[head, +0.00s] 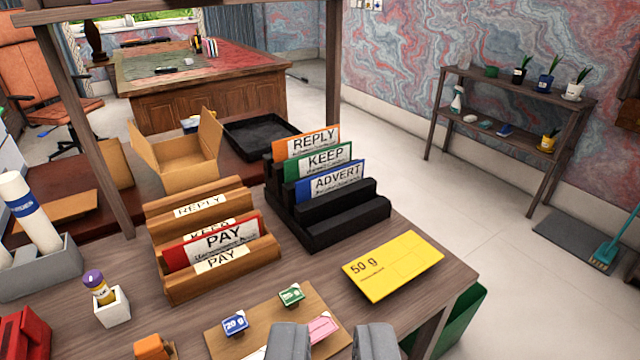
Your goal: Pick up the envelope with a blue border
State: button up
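The envelope with a blue border (338,181), labelled ADVERT, stands leaning back in the front part of a black stepped rack (330,231) on the wooden table. Behind it in the same rack stand a green-bordered KEEP envelope (325,161) and an orange-bordered REPLY envelope (308,142). My gripper (332,338) shows at the bottom edge as two grey fingers well apart. It is open, with nothing between the fingertips, and is nearer than the rack and apart from it.
A wooden rack (225,276) left of the black one holds a red PAY envelope (212,243). A yellow 50 g envelope (393,266) lies at the table's right. A tan board (222,345) with stamps lies below. An open cardboard box (180,168) stands behind.

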aim_at(313, 187)
jog(key=i, duration=0.9)
jog(key=z, duration=0.05)
